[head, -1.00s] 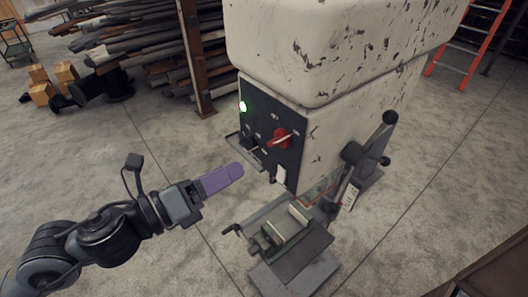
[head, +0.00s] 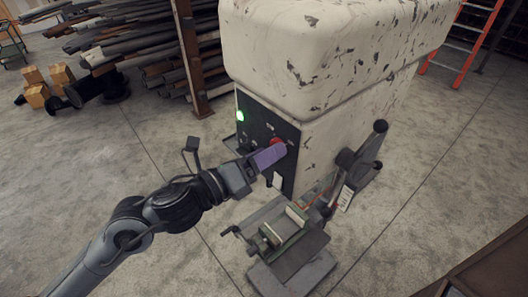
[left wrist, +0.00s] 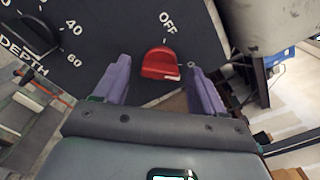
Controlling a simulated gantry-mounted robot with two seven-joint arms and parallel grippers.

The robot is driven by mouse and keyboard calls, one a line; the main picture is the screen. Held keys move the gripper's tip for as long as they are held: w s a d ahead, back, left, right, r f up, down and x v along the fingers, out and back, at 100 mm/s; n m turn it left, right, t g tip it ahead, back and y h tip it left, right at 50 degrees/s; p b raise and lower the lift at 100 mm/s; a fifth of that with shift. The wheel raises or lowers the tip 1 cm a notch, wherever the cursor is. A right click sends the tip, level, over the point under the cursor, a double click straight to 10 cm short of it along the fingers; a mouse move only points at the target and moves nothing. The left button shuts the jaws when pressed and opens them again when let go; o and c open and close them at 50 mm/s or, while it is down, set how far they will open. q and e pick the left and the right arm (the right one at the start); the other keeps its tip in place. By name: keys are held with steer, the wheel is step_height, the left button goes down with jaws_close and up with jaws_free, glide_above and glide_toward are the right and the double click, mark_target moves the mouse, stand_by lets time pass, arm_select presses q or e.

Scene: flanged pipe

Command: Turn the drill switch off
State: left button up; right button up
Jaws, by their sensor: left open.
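The drill press (head: 330,60) stands with its dark control panel (head: 250,130) facing my left arm. A green light (head: 240,116) glows on the panel. The red switch knob (head: 279,143) is partly hidden behind my left gripper (head: 270,157) in the head view. In the left wrist view the red switch (left wrist: 161,64) lies between and beyond the two purple fingers, below the "OFF" mark, with a white mark at its lower right. My left gripper (left wrist: 155,85) is open, its fingers on either side of the switch, with no clear contact. My right gripper is not seen.
A black depth dial (left wrist: 35,35) is left of the switch in the left wrist view. The drill's vise (head: 285,230) and lever (head: 362,155) are below and right of the panel. A brown edge (head: 485,260) is at lower right.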

arm_select(q)
steer(key=c, duration=1.1)
steer(key=shift+o, duration=0.2)
